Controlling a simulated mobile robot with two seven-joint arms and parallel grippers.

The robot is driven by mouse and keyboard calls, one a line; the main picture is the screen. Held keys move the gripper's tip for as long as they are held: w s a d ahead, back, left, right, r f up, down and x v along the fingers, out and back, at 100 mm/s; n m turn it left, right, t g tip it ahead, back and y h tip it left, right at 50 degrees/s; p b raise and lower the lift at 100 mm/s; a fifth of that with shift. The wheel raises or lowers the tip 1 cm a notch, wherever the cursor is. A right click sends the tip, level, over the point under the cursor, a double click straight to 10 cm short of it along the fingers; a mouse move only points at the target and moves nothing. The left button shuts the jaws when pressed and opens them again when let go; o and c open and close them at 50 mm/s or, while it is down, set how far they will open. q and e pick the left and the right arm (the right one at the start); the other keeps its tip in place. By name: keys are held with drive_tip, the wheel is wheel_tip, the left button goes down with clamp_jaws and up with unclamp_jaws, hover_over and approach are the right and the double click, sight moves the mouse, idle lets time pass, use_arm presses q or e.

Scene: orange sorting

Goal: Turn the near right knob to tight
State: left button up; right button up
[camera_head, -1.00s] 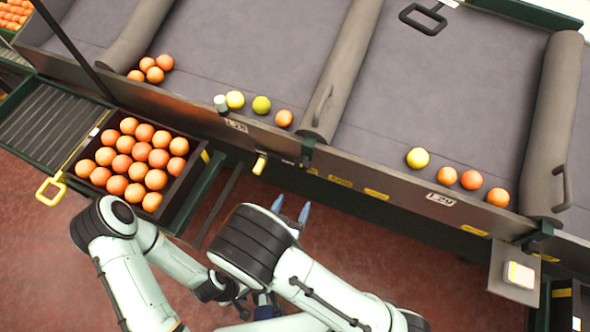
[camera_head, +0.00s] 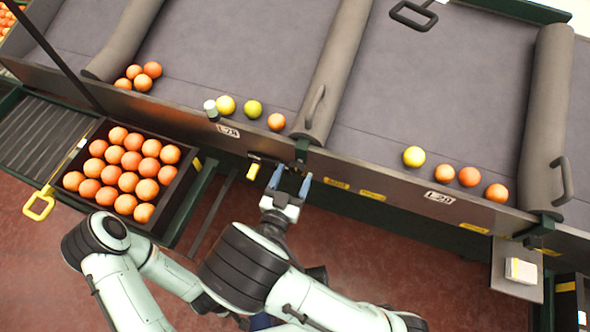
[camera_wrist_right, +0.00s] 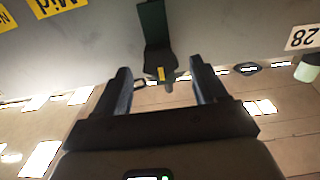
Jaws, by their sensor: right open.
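A dark knob-like piece (camera_wrist_right: 160,60) with a small yellow mark hangs from a dark green bracket (camera_wrist_right: 152,22) in the right wrist view. It shows between the fingers of my right gripper (camera_wrist_right: 163,88), apart from both. In the head view the green bracket (camera_head: 302,149) sits at the front end of the padded divider. My right gripper (camera_head: 290,183) is just below it, open and empty, fingers pointing toward the bin's front edge. Whether the knob is tight or loose cannot be seen. My left gripper is hidden behind my arms.
A yellow-ended handle (camera_head: 253,171) sticks out just left of my right gripper. A crate of oranges (camera_head: 186,186) stands at left. Several fruits lie along the bins' front edge. A grey plate with a pale block (camera_head: 520,271) is at right. Red floor in front is open.

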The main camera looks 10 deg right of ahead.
drive_tip(key=shift+x, duration=1.1)
drive_tip(key=c, duration=1.1)
drive_tip(key=shift+o, duration=0.2)
